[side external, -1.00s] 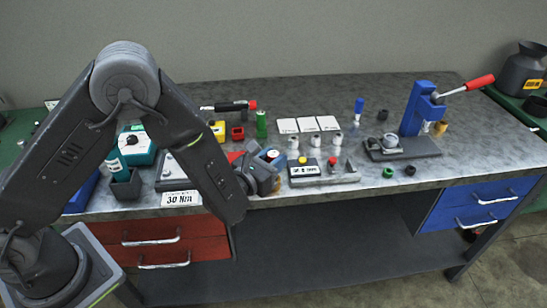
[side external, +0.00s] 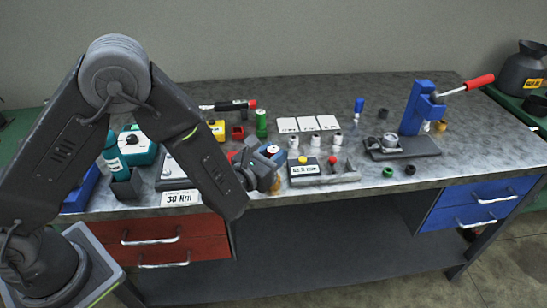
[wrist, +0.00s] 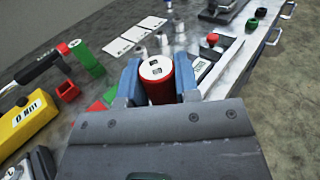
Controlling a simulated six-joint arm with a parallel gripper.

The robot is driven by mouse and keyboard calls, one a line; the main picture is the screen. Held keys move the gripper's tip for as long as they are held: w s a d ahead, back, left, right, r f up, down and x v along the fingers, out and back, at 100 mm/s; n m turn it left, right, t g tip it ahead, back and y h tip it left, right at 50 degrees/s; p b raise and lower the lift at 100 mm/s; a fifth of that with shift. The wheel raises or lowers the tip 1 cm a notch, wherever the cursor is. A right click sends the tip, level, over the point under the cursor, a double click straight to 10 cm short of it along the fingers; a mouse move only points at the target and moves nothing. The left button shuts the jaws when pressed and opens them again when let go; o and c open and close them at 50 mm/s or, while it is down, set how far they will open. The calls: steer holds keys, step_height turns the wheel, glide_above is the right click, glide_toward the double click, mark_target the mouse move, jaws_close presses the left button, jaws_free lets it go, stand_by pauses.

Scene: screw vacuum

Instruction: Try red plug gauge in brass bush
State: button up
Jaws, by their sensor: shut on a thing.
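My gripper (side external: 267,158) is low over the front of the bench, left of the middle. In the wrist view its blue jaws (wrist: 158,80) are shut on the red plug gauge (wrist: 158,88), a red cylinder with a white, marked top that faces the camera. The gauge's lower end is hidden. A brass-coloured piece (side external: 277,184), perhaps the brass bush, shows just below my gripper near the bench's front edge. It is partly covered, and I cannot tell whether the gauge touches it. Another brass-coloured piece (side external: 441,126) stands by the blue press.
Several silver cylinders (side external: 293,143) and white cards (side external: 308,124) lie behind. A green piece (side external: 262,122) and red holder (side external: 237,132) stand behind left. The blue press (side external: 417,108) is at right.

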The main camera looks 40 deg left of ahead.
steer(key=shift+r, duration=2.35)
